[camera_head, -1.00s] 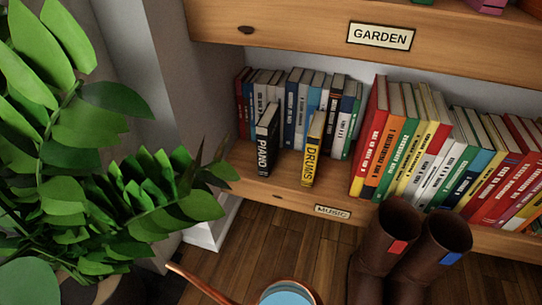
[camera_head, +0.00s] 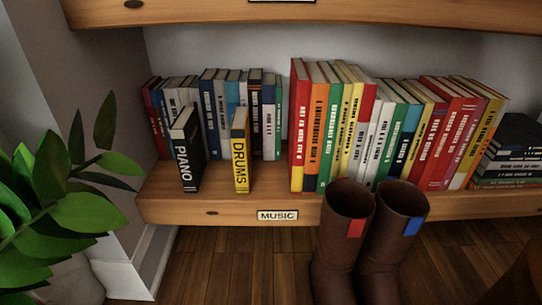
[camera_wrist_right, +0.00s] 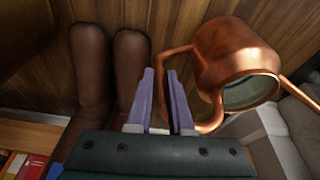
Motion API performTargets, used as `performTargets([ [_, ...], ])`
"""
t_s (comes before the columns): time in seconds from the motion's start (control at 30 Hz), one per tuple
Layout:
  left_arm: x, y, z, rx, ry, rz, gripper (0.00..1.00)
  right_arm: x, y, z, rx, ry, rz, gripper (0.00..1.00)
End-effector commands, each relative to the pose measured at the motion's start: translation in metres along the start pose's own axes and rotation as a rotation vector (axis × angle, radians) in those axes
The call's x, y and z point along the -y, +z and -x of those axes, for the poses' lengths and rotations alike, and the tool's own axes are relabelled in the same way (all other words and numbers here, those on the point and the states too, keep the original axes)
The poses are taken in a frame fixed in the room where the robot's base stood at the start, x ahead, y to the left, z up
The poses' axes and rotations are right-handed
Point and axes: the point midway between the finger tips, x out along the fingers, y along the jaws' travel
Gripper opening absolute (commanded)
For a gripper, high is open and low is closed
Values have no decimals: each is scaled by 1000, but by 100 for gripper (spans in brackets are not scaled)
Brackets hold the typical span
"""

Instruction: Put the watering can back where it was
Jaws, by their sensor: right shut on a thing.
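The copper watering can (camera_wrist_right: 235,52) shows in the right wrist view, on the right side. It is tilted, and its open top with a pale bluish inside faces the lower right. Its curved handle (camera_wrist_right: 212,120) reaches to the purple fingers of my right gripper (camera_wrist_right: 161,85), which is shut on it. The exact contact is partly hidden by the fingers. Neither the can nor either gripper shows in the head view now.
Brown boots (camera_head: 345,250) with red and blue tabs stand on the wooden floor before the MUSIC shelf (camera_head: 225,208). Books (camera_head: 330,125) fill much of that shelf. A leafy plant (camera_head: 60,215) is at the left. Some bare floor (camera_head: 235,265) shows left of the boots.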

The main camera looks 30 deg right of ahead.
Motion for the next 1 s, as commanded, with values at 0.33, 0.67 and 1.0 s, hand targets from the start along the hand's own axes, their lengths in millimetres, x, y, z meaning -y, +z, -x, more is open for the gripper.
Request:
performTargets([
  [0.33, -1, 12, -37, 0, 0, 0, 100, 2, 11, -41, -4, -3, -1, 0],
  [0.67, -1, 11, -35, 0, 0, 0, 100, 2, 11, -40, -3, -4, -2, 0],
  [1.0, -1, 11, -35, 0, 0, 0, 100, 0, 12, -41, 0, 1, 0, 48],
])
